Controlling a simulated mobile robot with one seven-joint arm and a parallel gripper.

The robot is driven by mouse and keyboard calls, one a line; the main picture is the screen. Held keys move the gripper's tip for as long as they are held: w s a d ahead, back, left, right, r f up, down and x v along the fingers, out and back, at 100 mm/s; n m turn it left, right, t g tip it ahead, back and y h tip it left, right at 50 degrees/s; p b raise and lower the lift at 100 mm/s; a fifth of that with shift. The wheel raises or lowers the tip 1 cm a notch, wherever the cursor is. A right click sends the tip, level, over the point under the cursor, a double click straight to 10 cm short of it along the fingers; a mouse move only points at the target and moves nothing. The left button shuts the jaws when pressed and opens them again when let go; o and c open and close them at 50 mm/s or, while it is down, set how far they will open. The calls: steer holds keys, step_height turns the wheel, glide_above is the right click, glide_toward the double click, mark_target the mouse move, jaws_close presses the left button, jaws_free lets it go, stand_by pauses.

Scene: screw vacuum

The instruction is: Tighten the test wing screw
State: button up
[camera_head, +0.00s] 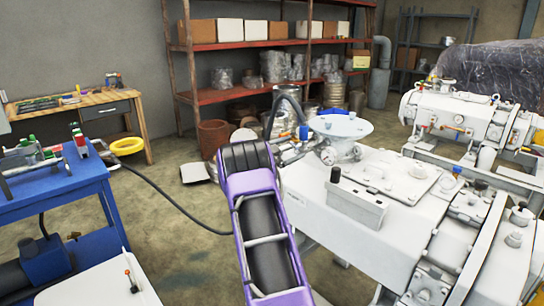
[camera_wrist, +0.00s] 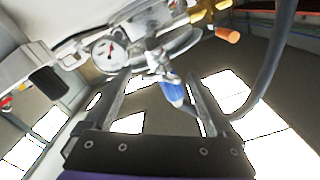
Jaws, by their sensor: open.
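In the wrist view a blue-handled part (camera_wrist: 173,92), which may be the test wing screw, hangs from a metal fitting. It lies between the two fingers of my gripper (camera_wrist: 157,80), nearer the right finger. The fingers are apart, with visible gaps around the blue part; I cannot tell its exact depth between them. In the head view a small blue part (camera_head: 303,132) shows at the pipework beside the round flange; it may be the same part. My purple and black arm reaches toward that pipework and hides my gripper there.
A round dial gauge (camera_wrist: 110,52) and an orange-tipped part (camera_wrist: 228,35) sit close by in the wrist view. A dark hose (camera_wrist: 275,65) curves down on the right. In the head view the white pump housing (camera_head: 310,190) stands right of my arm, and a blue cart (camera_head: 60,190) is at left.

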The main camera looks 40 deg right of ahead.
steer(key=s+a, duration=0.1)
steer(key=a, duration=1.5)
steer(key=shift+s+p, duration=0.15)
steer(key=shift+p, duration=0.3)
steer(key=shift+r, duration=0.1)
